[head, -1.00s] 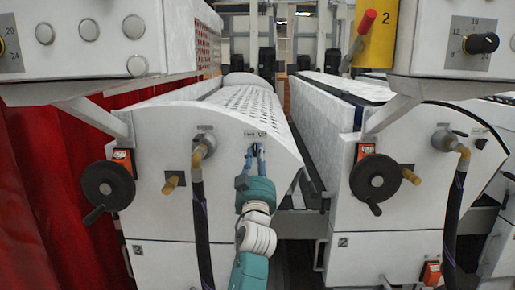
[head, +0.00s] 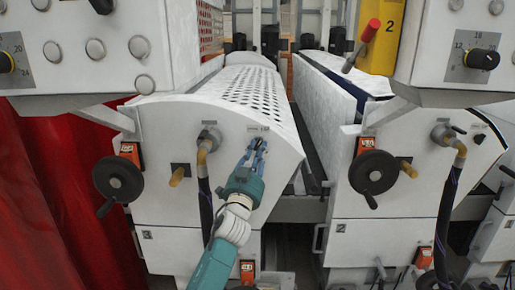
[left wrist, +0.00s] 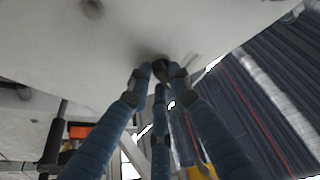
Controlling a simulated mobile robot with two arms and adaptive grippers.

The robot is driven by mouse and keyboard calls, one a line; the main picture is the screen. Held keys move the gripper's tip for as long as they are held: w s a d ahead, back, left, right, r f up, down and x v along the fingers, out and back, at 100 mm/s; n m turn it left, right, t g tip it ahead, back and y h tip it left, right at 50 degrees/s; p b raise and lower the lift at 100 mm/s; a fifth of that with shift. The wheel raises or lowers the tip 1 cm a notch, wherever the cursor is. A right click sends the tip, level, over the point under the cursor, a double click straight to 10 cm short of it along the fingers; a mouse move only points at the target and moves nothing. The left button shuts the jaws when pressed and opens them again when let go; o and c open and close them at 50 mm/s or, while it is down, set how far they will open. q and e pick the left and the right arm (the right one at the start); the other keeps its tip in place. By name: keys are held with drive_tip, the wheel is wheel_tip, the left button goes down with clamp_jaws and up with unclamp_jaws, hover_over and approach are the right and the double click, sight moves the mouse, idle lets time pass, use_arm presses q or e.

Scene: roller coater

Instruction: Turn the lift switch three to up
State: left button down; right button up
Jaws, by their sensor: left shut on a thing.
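The lift switch is on the white front panel (head: 225,160) of the left machine, just below a small printed label (head: 258,128). The switch is mostly hidden by the fingers in the head view. In the left wrist view a small dark knob (left wrist: 174,72) shows between the fingertips. My left gripper (head: 258,146) has its blue fingers closed around the switch. The fingers converge on it in the left wrist view (left wrist: 160,75). The switch's exact setting cannot be read. My right gripper is not in view.
A black handwheel (head: 118,178) and a hose (head: 205,180) with a brass fitting are left of the switch. A second machine with its own handwheel (head: 374,172) stands at the right across a narrow gap. Red curtain (head: 65,190) hangs at far left. Control boxes overhang above.

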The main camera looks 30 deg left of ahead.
use_arm(q)
drive_tip(key=shift+r, duration=0.25)
drive_tip(key=c, duration=1.9)
unclamp_jaws()
drive_tip(key=shift+o, duration=0.3)
drive_tip(key=shift+w+f, duration=0.1)
drive_tip(key=shift+f, duration=0.05)
drive_tip(key=v, duration=1.2)
drive_tip(key=shift+a+f, duration=0.15)
